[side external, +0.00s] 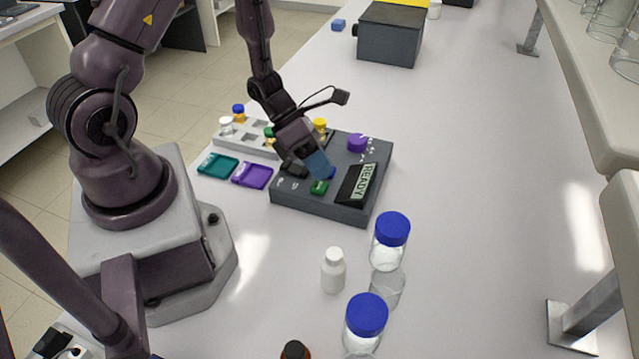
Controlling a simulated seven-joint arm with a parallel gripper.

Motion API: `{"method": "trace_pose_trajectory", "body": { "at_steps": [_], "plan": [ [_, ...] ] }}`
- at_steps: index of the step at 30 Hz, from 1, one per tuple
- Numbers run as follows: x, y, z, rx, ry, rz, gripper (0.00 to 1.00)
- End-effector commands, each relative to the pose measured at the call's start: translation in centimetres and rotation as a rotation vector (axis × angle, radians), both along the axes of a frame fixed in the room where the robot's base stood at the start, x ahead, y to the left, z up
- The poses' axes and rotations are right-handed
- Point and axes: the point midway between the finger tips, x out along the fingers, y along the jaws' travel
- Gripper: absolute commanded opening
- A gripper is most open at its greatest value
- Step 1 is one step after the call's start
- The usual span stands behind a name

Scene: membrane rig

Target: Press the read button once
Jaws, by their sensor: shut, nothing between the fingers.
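The dark grey device (332,212) sits on the bench with a tilted display (361,184) that reads READY. A green button (319,187) is on its front panel, left of the display. A blue part (332,173) beside it is mostly hidden by my gripper. I cannot read a label that says which is the read button. My gripper (319,168) points down over the panel with bluish fingertips, shut and empty, just behind the green button. I cannot tell whether the tips touch the panel.
A purple knob (357,143) stands at the device's back. A rack (246,141) with small vials, a teal tray (217,165) and a purple tray (252,175) lie to the left. A white bottle (333,271) and blue-capped jars (390,238) stand in front. The bench right of the device is clear.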

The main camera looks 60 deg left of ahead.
Motion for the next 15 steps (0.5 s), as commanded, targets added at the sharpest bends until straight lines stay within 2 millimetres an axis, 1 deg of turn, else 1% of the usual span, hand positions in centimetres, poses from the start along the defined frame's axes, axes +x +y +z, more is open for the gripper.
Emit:
{"method": "trace_pose_trajectory", "body": {
  "at_steps": [5,15],
  "plan": [
    [-0.01,0.0,-0.07,0.0,0.0,0.0,0.0],
    [0.02,0.02,-0.88,0.001,0.001,0.001,0.0]
  ]
}}
